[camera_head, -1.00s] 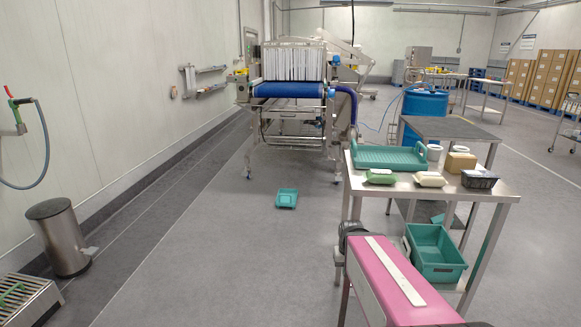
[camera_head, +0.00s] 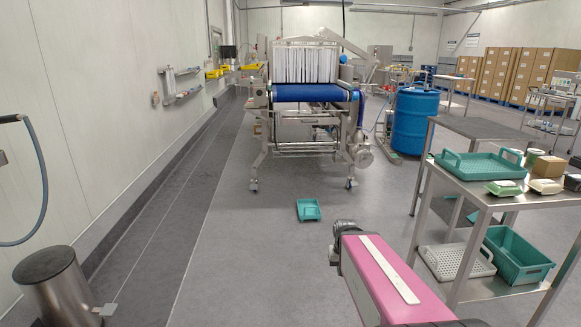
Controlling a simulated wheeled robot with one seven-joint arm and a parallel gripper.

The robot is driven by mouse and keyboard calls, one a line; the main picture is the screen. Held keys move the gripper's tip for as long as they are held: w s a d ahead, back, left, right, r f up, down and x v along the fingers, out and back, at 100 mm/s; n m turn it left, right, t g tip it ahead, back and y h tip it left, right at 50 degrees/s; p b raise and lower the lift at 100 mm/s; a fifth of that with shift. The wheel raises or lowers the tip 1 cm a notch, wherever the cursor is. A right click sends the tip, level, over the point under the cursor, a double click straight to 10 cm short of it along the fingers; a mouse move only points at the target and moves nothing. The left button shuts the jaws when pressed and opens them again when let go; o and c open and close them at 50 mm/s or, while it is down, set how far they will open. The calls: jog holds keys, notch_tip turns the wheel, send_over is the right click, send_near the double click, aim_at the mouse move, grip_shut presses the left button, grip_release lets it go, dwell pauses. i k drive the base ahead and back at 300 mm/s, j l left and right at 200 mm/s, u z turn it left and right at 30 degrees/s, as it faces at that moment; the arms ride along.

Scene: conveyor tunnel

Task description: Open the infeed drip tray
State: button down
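The conveyor tunnel (camera_head: 308,60) stands ahead on legs, with white strip curtains above a blue infeed belt (camera_head: 307,93). Below the belt is a steel frame with a low horizontal steel part (camera_head: 308,148), which may be the infeed drip tray. It is too small and far to tell its handle or whether it is shut. My pink arm link with a white strip fills the bottom centre. My gripper does not show, and nothing is seen held. The arm is well short of the machine.
A small teal tray (camera_head: 308,210) lies on the floor before the machine. A steel table (camera_head: 490,190) with trays and packs stands at right, near my arm. A blue drum (camera_head: 415,120) is right of the machine. A bin (camera_head: 60,285) stands at left. The left floor is clear.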

aim_at(305, 119)
jog(key=i+j, duration=0.2)
jog(key=j, duration=0.15)
jog(key=i+j+z, duration=0.1)
jog(key=i+j, duration=0.25)
jog(key=j, duration=0.3)
jog(key=i+j+z, duration=0.15)
jog(key=j, duration=0.2)
jog(key=i, duration=0.05)
